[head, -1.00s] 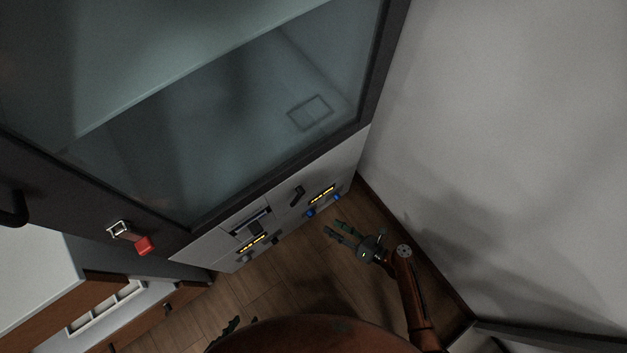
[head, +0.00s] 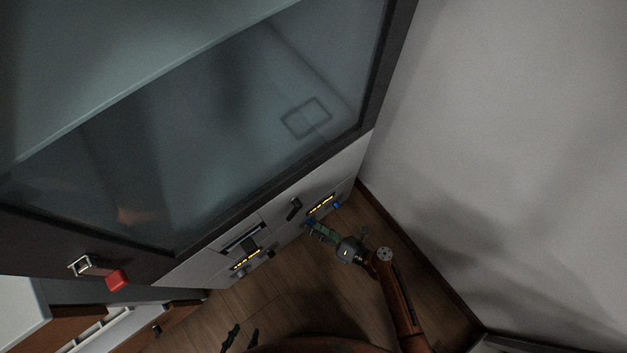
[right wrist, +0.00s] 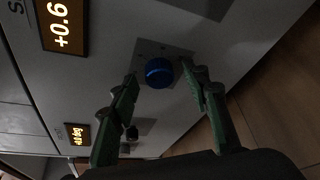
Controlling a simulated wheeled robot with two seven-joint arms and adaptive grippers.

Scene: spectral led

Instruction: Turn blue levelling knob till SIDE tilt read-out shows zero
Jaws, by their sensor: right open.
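The blue knob (right wrist: 159,72) sits on a grey plate on the pale panel in the right wrist view. My right gripper (right wrist: 163,78) is open, with its two green fingers on either side of the knob; whether they touch it I cannot tell. An amber read-out (right wrist: 60,25) above left shows what looks like +0.6, cut by the frame edge; only an "S" of its label shows. In the head view my right gripper (head: 313,227) is at the panel's lower edge, partly covering a blue knob (head: 309,222). My left gripper (head: 243,337) is open and empty at the bottom.
Another blue knob (head: 337,205) is close by on the right. A black handle (head: 293,209) and a second amber read-out (head: 246,257) are on the panel. A glass-fronted cabinet rises above. A red block (head: 117,280) is at left; a grey wall (head: 520,150) stands at right.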

